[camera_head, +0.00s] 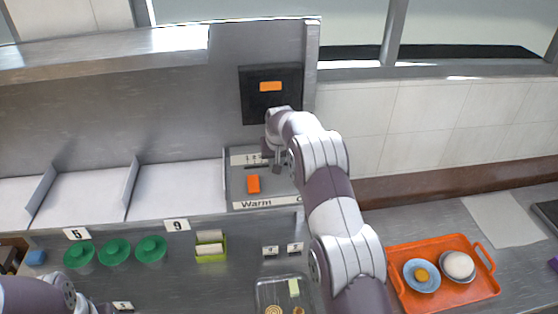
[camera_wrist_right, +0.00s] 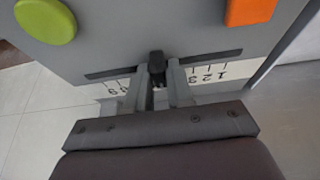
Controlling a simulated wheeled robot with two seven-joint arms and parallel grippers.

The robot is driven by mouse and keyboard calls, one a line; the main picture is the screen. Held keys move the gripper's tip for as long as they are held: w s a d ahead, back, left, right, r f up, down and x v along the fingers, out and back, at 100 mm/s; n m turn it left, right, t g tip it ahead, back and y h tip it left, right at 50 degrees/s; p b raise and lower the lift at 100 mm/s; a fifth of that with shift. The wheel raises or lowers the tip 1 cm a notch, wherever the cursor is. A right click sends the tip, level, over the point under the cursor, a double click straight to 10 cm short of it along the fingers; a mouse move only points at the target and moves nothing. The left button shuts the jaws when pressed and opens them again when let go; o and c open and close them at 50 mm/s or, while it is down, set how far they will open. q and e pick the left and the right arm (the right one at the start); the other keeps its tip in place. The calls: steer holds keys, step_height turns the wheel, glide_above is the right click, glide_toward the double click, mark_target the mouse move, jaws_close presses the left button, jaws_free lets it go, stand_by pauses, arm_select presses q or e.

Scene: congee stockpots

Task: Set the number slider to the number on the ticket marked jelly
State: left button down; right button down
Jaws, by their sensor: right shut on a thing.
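The number slider's black knob (camera_wrist_right: 157,68) sits in a dark slot on the grey panel. My right gripper (camera_wrist_right: 158,92) is shut on the knob, one finger on each side. In the head view my right gripper (camera_head: 273,166) reaches down to the panel from the right. The printed scale (camera_wrist_right: 207,76) shows 1, 2, 3 to the right of the fingers and high digits to the left; the fingers hide the middle. Cards reading 5 (camera_head: 76,233) and 9 (camera_head: 177,225) stand on the counter edge. No jelly mark is legible. My left gripper is out of view.
An orange button (camera_head: 253,184) lies beside the slider, above the word Warm. Green lids (camera_head: 115,252), a lime holder (camera_head: 211,246) and small unreadable cards (camera_head: 270,250) stand in front. An orange tray (camera_head: 440,275) with dishes is at the right.

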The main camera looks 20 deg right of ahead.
steer(key=c, duration=1.1)
jaws_free()
steer(key=shift+r, duration=0.1)
steer(key=shift+s, duration=0.2)
steer(key=shift+r, duration=0.1)
steer(key=b+v, duration=0.4)
steer(key=v, duration=0.2)
steer(key=shift+s+b, duration=0.15)
steer(key=shift+b, duration=0.15)
steer(key=p+v, duration=0.1)
steer(key=v, duration=0.5)
steer(key=shift+s+r, duration=0.1)
steer(key=shift+r, duration=0.2)
